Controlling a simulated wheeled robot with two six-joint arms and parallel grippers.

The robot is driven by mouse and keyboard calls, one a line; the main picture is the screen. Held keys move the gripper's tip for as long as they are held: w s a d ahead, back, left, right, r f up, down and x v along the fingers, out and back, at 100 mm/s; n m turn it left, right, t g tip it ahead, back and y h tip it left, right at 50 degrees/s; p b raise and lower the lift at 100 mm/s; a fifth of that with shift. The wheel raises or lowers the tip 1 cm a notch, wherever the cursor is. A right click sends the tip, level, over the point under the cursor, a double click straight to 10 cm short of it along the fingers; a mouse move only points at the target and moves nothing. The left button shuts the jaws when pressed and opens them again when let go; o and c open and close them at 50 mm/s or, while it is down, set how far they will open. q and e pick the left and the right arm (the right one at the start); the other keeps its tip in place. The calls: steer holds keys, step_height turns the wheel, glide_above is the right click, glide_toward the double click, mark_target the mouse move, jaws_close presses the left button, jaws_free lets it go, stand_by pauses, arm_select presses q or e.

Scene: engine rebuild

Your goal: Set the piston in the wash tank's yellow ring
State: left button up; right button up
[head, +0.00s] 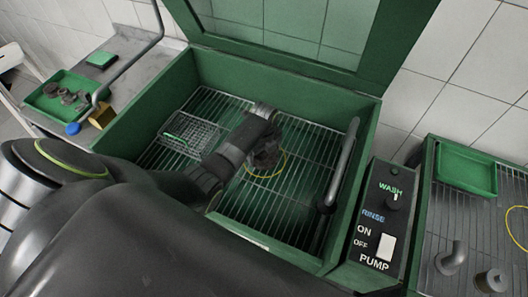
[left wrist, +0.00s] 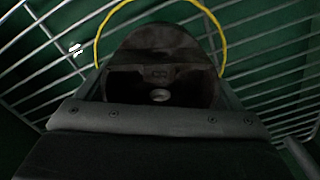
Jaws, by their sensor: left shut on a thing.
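The dark, grimy piston (head: 266,158) is in my left gripper (head: 262,150), inside the green wash tank (head: 325,85). In the left wrist view the piston (left wrist: 160,65) sits between the fingers of my left gripper (left wrist: 160,95), which is shut on it. The yellow ring (head: 284,166) lies on the tank's wire rack, partly hidden by the gripper and piston. In the left wrist view the yellow ring (left wrist: 222,32) curves behind the piston. I cannot tell whether the piston touches the rack. My right gripper is not in view.
A wire basket (head: 192,133) stands on the rack's left side. A grey pipe (head: 340,165) runs along the right side. The open lid (head: 290,62) rises behind. The pump control box (head: 378,222) stands right of the tank. A green parts tray (head: 60,98) is at far left.

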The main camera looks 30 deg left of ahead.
arm_select(q)
steer(key=o, duration=1.1)
steer(key=shift+f, duration=0.1)
step_height(320, 180, up, 12)
steer(key=shift+r, duration=0.15)
